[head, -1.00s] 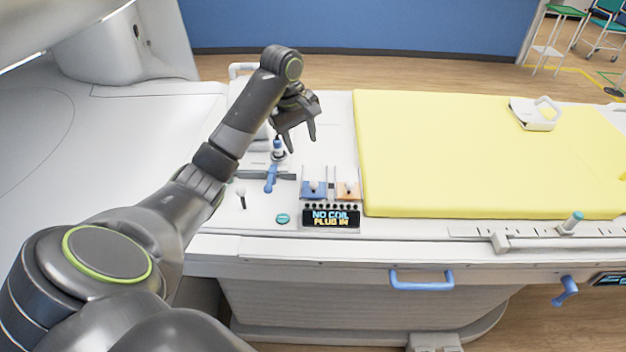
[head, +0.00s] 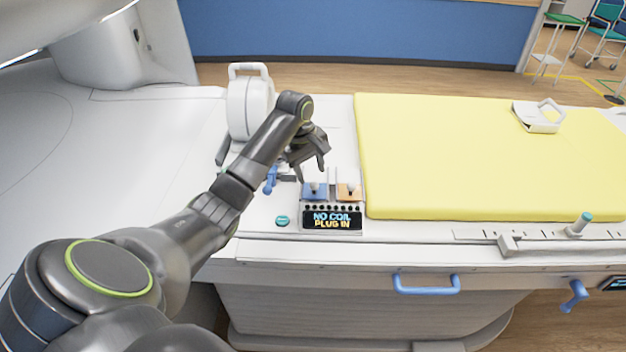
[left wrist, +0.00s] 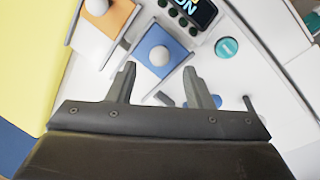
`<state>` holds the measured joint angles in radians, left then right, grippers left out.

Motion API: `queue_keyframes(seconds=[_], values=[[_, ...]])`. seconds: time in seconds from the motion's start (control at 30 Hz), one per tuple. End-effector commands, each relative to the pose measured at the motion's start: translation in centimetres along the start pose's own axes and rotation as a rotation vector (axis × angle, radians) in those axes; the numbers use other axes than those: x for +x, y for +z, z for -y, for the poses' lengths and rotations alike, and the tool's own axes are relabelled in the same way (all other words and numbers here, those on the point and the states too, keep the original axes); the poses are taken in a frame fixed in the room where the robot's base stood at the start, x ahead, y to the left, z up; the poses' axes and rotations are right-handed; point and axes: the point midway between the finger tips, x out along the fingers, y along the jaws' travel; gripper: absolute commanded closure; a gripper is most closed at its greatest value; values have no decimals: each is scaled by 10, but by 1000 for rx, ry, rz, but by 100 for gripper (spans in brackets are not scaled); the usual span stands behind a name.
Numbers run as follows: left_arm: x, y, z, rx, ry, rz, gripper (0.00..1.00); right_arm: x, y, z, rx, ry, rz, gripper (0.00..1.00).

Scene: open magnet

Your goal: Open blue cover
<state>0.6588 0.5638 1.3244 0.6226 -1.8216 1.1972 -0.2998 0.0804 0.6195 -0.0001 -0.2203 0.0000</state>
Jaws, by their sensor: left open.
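The blue cover (head: 314,191) is a small flat square with a round white knob, just above the display panel. It also shows in the left wrist view (left wrist: 150,42), right of the orange cover. My left gripper (head: 311,178) is open and empty, just behind and above the blue cover in the head view. In the left wrist view its two fingertips (left wrist: 160,78) point toward the blue cover and stand apart from its knob. The right gripper is not in view.
An orange cover (head: 348,191) with a similar knob sits right beside the blue one. A display panel (head: 332,219) reads "NO COIL PLUG IN". A yellow mattress (head: 480,160) lies to the right. A white handled device (head: 250,105) stands behind my left arm.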

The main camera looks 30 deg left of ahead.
Motion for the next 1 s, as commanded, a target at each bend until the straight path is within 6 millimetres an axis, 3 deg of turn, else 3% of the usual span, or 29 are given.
queue_keyframes(seconds=[0.1, 0.3, 0.67, 1.0], values=[[21, 1, 0, 0, -2, 2, 54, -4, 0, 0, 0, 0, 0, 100], [41, 0, 0, 0, 0, 0, 54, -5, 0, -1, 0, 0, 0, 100], [46, 0, 0, 1, 0, -1, 55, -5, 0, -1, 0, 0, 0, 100], [45, 0, 0, 1, 0, 0, 100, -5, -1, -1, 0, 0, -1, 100]])
